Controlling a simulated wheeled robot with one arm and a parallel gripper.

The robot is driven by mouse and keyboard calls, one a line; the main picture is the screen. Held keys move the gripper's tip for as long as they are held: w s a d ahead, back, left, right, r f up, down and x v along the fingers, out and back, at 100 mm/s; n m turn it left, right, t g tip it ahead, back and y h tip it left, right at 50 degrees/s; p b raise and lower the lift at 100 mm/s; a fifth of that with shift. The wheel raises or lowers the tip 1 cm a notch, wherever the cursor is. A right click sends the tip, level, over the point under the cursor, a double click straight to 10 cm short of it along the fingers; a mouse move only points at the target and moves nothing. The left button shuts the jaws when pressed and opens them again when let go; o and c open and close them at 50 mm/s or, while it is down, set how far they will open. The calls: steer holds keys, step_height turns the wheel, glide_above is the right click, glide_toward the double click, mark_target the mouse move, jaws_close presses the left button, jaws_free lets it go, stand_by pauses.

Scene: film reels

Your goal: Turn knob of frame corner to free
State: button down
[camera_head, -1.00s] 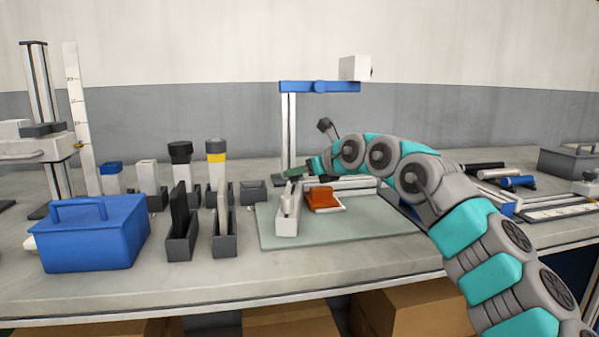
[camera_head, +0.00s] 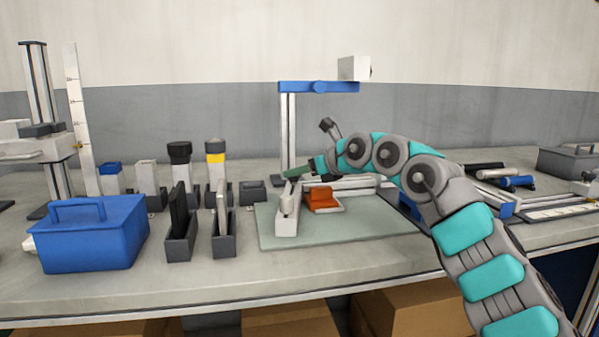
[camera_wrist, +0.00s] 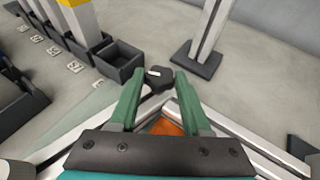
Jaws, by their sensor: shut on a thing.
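The frame corner's dark knob (camera_wrist: 157,79) shows between my green fingertips in the wrist view, at the meeting of two pale rails. My gripper (camera_wrist: 155,88) is shut on it from above. In the head view my gripper (camera_head: 296,173) reaches the back left corner of the white frame (camera_head: 287,222), and the knob is hidden there. The frame lies on a pale green mat (camera_head: 350,236). An orange block (camera_head: 322,199) sits inside the frame, beside its left rail; part of it shows between my fingers in the wrist view (camera_wrist: 166,127).
A post with a blue arm (camera_head: 318,87) stands behind the frame; its dark foot (camera_wrist: 196,62) is close in the wrist view. Dark bins (camera_wrist: 117,63) stand left of the corner. A blue toolbox (camera_head: 95,237) is at the left. The mat's front is clear.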

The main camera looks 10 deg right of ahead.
steer(key=shift+r, duration=0.15)
steer(key=shift+c, duration=1.8)
jaws_free()
steer(key=shift+b+v, duration=0.35)
steer(key=shift+v, duration=3.5)
steer(key=shift+d, duration=0.1)
